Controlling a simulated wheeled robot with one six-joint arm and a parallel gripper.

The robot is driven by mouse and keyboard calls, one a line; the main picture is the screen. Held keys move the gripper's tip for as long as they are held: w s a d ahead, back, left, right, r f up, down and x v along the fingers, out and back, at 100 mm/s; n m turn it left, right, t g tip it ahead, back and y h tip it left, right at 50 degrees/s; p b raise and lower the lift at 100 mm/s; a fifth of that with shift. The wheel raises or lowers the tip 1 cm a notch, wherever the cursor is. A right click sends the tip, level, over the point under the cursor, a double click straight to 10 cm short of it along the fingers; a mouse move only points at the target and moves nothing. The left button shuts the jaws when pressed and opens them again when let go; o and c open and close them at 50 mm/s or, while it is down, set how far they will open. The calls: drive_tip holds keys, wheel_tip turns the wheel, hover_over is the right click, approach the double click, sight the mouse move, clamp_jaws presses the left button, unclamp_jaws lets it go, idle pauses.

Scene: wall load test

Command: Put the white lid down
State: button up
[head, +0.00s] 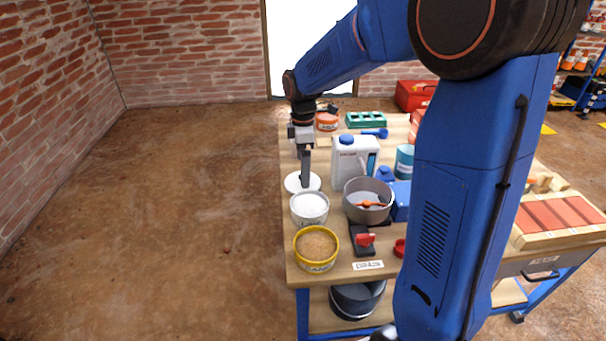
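The white lid (292,184) is a flat round disc at the left edge of the workbench (289,255), just behind a white tub. My gripper (305,181) points straight down, and its fingertips reach the middle of the lid. The fingers look like one narrow dark bar from here, so I cannot tell whether they are closed on the lid. I also cannot tell whether the lid rests on the bench or hangs slightly above it. The white tub (309,207) is open, with white contents. A yellow-rimmed tub (316,248) with sandy contents stands in front of it.
A grey pot (367,201) with an orange tool inside and a white jug (352,157) with a blue cap stand right of the lid. An orange tub (327,121) and a green block (366,119) are farther back. My arm hides much of the bench's right part. Open floor lies left.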

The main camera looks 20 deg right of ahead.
wheel_tip(320, 180, up, 8)
drive_tip(key=shift+f, duration=0.25)
